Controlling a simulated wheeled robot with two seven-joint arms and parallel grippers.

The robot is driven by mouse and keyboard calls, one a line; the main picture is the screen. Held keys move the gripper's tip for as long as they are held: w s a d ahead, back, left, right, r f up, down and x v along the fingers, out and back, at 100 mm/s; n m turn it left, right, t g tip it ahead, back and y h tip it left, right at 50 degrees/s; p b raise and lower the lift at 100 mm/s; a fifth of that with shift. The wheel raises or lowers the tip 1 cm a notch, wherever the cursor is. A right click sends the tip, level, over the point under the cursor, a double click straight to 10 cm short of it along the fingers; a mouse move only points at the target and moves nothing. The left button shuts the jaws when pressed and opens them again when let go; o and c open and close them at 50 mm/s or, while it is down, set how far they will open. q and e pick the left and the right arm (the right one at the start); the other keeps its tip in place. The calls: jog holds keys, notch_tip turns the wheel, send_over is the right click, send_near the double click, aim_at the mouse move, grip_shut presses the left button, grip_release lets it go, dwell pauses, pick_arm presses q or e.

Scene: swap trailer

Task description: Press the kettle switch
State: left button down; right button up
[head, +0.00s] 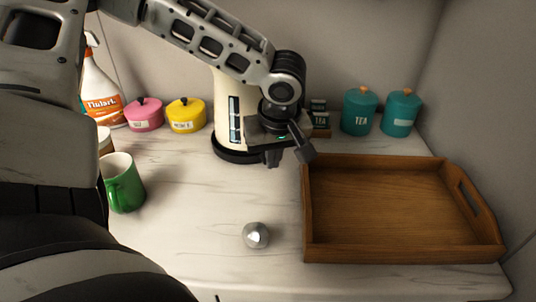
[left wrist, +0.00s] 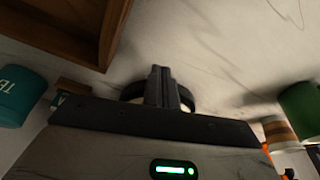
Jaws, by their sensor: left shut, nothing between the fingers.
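The cream kettle (head: 222,95) stands upright on its black base (head: 236,155) at the back of the counter, with a dark level window on its side. My left gripper (head: 288,157) is shut and empty, in front of the kettle's right side, covering part of it. In the left wrist view my shut fingers (left wrist: 165,88) point at the kettle's dark base (left wrist: 133,91), which shows on both sides of them. I cannot tell whether they touch it. The kettle switch cannot be made out; the gripper may hide it. My right gripper is out of view.
A wooden tray (head: 400,254) lies right of the kettle. Teal canisters (head: 360,112) stand behind it. Pink (head: 145,116) and yellow (head: 186,117) pots, a spray bottle (head: 100,90) and a green mug (head: 124,188) are left. A metal ball-like item (head: 256,235) sits in front on mostly clear counter.

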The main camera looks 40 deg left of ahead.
pick_arm(q)
jog(key=p+v, duration=0.1)
jog(key=v, duration=1.5)
jog(key=shift+s, duration=0.15)
